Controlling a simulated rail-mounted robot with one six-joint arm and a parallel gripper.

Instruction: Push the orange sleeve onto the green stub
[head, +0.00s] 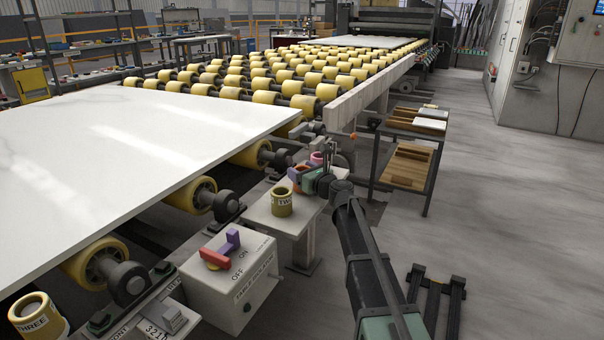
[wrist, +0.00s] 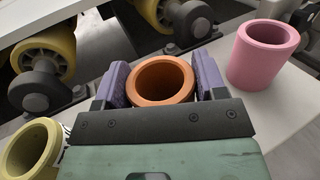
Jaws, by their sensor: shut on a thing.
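The orange sleeve (wrist: 163,101) is a short open ring between the two purple finger pads of my gripper (wrist: 162,78) in the wrist view. My gripper is shut on it, with a pad against each side. In the head view the orange sleeve (head: 296,173) shows small beside my gripper (head: 304,177), over the small light table at the slab's right edge. I cannot make out the green stub in either view. I cannot tell whether the sleeve rests on something or hangs in the air.
A pink cup (wrist: 262,54) stands to the right of the sleeve. A yellow cup marked TWO (head: 282,202) stands to the front left on the light table (head: 297,221). Yellow rollers (head: 191,195) and the white slab (head: 130,150) lie left. A switch box (head: 228,275) stands nearer.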

